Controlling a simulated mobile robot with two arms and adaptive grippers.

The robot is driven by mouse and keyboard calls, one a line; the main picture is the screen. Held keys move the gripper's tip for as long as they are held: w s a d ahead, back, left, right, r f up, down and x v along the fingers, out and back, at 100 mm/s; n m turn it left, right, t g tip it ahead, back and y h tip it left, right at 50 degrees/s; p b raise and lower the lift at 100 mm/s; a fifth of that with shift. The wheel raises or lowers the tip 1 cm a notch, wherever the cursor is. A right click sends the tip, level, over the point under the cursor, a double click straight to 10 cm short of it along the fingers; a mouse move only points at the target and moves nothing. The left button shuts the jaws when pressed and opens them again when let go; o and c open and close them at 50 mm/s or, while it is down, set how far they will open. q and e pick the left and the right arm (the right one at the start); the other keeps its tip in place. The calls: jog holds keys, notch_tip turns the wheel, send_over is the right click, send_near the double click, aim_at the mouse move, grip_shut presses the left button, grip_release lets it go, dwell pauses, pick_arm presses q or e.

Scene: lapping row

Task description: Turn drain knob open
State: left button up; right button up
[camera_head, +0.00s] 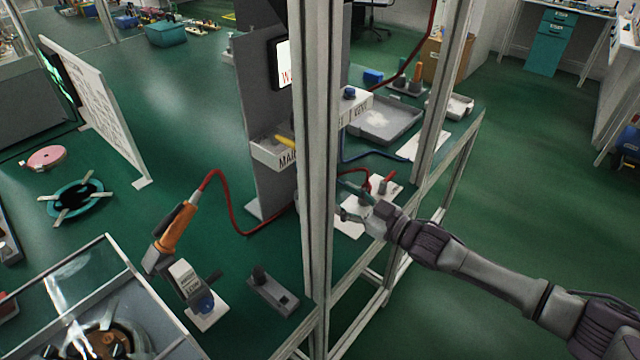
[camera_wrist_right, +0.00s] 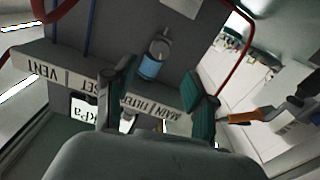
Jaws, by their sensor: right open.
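In the right wrist view, which is upside down, a small grey cylinder with a blue band (camera_wrist_right: 150,68) stands out from the grey panel. A darker grey knob-like piece (camera_wrist_right: 160,46) is at its end; I take it for the drain knob. My right gripper (camera_wrist_right: 160,103) is open, its two green-padded fingers apart with the cylinder beyond the gap between them. In the head view the right gripper (camera_head: 346,200) is beside the panel's lower part, partly behind the pale post. The drain knob is hidden there. My left gripper is not in view.
A labelled white ledge (camera_wrist_right: 60,75) runs across the panel near the fingers. A pale upright post (camera_head: 312,150) stands in front of the panel. A red hose (camera_head: 222,195) loops to an orange-handled tool (camera_head: 178,228). A grey tray (camera_head: 385,122) lies behind on the table.

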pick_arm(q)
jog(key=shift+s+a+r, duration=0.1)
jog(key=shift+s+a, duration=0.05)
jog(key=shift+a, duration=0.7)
pick_arm(e)
jog(key=x, duration=0.7)
jog(key=shift+w+a, duration=0.1)
jog(key=shift+f, duration=0.1)
grip_shut()
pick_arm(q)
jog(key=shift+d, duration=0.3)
